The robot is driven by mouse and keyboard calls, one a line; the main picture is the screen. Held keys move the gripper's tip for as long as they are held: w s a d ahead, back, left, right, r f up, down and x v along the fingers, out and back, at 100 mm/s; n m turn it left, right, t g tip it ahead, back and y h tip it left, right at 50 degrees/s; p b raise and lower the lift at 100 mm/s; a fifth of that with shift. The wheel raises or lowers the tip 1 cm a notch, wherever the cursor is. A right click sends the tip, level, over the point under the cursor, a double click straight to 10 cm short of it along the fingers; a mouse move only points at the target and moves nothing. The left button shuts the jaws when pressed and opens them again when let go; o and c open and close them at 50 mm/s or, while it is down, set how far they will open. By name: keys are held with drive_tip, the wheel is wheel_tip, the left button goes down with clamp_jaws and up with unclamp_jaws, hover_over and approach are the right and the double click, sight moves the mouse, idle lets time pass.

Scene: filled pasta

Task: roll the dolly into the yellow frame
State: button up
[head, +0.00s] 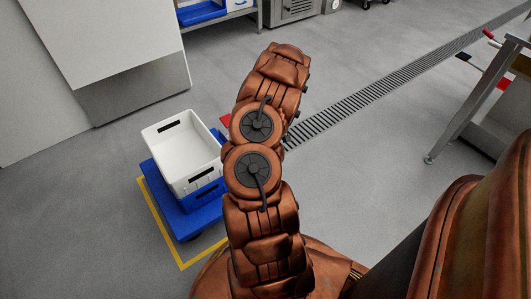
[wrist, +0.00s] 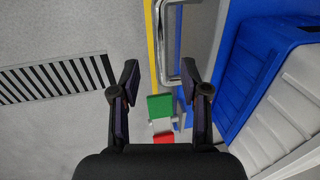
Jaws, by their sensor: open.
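The dolly (head: 154,186) is blue and low, left of my arm in the head view. It carries a white crate (head: 177,135) stacked on a blue one (head: 206,198). The yellow frame (head: 165,231) is a floor outline along the dolly's left and near sides; my arm hides the rest. In the wrist view, a yellow line (wrist: 152,45) runs beside a bent metal bar (wrist: 164,45). My gripper (wrist: 160,75) is open, with the bar's lower end showing between its fingers. I cannot tell how far the bar is from them. My arm hides the gripper in the head view.
A floor drain grate (head: 365,97) runs diagonally right of my arm. A steel-legged table (head: 470,115) stands at the right, and a pale cabinet (head: 105,45) at the upper left. A green patch (wrist: 160,106) shows below the bar. Open grey floor lies around the dolly's left.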

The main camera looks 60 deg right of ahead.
wheel_tip(320, 180, up, 6)
drive_tip(key=d, duration=0.1)
drive_tip(key=shift+s, duration=0.25)
idle(0.4)
